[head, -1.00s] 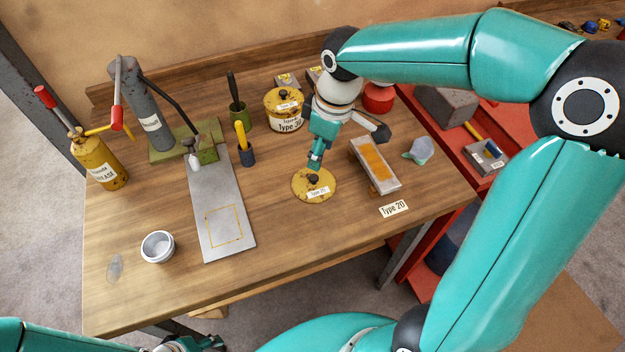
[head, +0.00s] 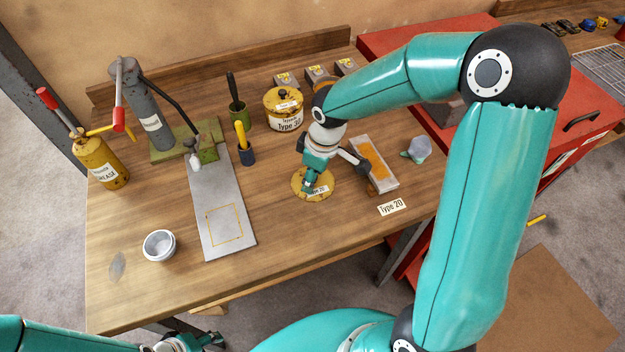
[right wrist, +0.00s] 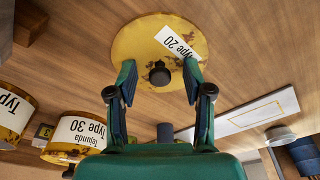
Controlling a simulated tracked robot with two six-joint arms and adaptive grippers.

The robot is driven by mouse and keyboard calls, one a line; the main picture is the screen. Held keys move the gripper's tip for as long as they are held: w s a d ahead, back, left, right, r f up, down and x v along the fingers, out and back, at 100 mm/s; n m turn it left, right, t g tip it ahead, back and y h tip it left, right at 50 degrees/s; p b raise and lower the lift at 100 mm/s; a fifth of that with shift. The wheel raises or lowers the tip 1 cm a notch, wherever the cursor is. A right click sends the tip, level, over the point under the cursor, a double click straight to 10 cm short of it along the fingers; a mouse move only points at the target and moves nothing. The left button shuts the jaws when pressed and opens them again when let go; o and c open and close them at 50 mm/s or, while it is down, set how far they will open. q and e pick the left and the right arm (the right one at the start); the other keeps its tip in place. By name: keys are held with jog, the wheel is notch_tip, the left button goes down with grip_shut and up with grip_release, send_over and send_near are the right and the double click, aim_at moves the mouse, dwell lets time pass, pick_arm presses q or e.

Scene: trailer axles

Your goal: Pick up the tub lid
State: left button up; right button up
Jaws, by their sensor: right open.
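The tub lid (head: 297,186), a round yellow, worn disc with a dark knob and a "Type 20" label, lies flat on the wooden bench. In the right wrist view the lid (right wrist: 140,42) is ahead of the fingers, with its knob (right wrist: 159,74) roughly midway between them. My right gripper (head: 309,186) is right over the lid and hides part of it in the head view. Its fingers (right wrist: 160,88) are open and hold nothing; contact with the knob cannot be made out. My left gripper (head: 192,343) shows only partly at the bottom edge; its jaws are unclear.
A yellow Type 30 tub (head: 285,112) stands behind the lid. A grey tray with orange contents (head: 388,180) is close to its right. A metal plate (head: 218,207) lies to the left, with a white cup (head: 159,246) beyond. The bench front is clear.

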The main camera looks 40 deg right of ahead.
grip_shut()
jog(key=shift+r, duration=0.15)
